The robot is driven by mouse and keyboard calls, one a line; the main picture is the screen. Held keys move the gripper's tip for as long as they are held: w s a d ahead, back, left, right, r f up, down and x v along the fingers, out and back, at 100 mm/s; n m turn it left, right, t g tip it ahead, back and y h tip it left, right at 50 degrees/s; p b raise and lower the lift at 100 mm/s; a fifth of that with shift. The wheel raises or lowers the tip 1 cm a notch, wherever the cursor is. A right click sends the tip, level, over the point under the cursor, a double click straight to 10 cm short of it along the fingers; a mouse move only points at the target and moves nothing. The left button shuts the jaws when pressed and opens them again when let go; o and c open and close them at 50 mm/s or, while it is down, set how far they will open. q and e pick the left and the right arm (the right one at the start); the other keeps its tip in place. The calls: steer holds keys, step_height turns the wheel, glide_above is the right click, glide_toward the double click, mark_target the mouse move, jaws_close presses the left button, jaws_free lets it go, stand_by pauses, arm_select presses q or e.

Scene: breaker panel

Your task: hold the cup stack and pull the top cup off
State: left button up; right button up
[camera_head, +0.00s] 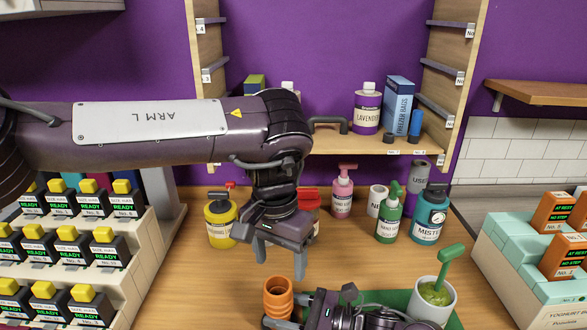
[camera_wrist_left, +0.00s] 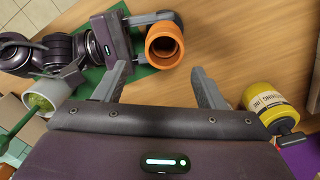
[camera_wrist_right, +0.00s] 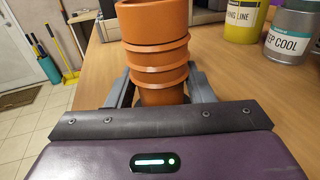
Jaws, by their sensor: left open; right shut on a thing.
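An orange cup stack (camera_head: 278,297) stands upright near the front of the wooden counter. Its nested rims show as several rings in the right wrist view (camera_wrist_right: 158,50). My right gripper (camera_wrist_right: 155,92) is shut on the lower part of the stack, with one finger on each side. My left gripper (camera_head: 280,263) points down just above and behind the stack, open and empty. In the left wrist view the open mouth of the stack (camera_wrist_left: 164,44) lies beyond the spread left fingers (camera_wrist_left: 165,85), and they are apart from it.
A white mug (camera_head: 432,300) with a green handle sticking out stands right of my right gripper, by a green mat (camera_head: 388,299). A yellow can (camera_head: 220,222), pink bottle (camera_head: 342,195), green bottle (camera_head: 389,222) and teal mister (camera_head: 429,222) stand behind. Stepped box racks flank both sides.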

mark_target(277, 287)
arm_select(q)
steer(key=shift+a+f, duration=0.15)
steer(key=shift+f, duration=1.65)
steer(key=shift+a+f, duration=0.15)
steer(key=shift+f, duration=1.65)
steer(key=c, duration=0.7)
steer(key=o, duration=1.5)
steer(key=shift+c, duration=0.3)
